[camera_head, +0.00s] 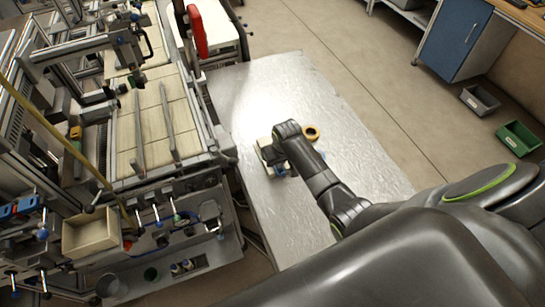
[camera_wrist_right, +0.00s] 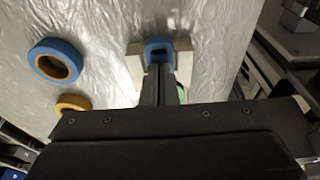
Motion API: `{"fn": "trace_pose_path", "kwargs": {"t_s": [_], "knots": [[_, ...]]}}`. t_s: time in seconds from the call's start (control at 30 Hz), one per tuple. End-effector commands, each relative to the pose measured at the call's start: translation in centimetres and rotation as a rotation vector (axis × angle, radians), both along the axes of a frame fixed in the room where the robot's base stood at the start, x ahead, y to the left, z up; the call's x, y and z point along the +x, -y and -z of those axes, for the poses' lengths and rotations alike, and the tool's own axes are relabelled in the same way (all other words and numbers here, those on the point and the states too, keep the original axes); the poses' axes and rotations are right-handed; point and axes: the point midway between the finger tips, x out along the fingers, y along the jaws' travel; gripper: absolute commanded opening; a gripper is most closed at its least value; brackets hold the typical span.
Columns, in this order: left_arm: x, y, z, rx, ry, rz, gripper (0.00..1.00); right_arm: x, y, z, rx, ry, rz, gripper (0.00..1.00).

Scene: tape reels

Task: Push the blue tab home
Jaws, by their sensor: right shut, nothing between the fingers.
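The blue tab (camera_wrist_right: 158,45) sits between the two walls of a pale block (camera_wrist_right: 135,62) on the silver table in the right wrist view. My right gripper (camera_wrist_right: 157,70) is shut and empty, its tips right at the near edge of the tab. I cannot tell whether they touch it. In the head view the pale block (camera_head: 265,149) shows beside my right arm's end, which hides my right fingertips and most of the block. Something blue (camera_head: 281,170) shows below the wrist; I cannot tell what it is. My left gripper is not in view.
A yellow tape reel (camera_head: 311,132) lies right of my wrist; it also shows in the wrist view (camera_wrist_right: 72,103), near a blue tape reel (camera_wrist_right: 56,62). The silver table (camera_head: 285,85) is bare at its far end. A machine frame (camera_head: 150,125) borders it on the left.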

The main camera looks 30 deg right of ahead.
Motion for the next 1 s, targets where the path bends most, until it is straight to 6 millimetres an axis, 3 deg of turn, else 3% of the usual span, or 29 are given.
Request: {"fn": "trace_pose_path", "kwargs": {"t_s": [1.0], "knots": [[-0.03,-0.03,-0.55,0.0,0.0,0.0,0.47,-0.09,-0.02,0.14,0.0,-0.003,0.0,0.0]]}}
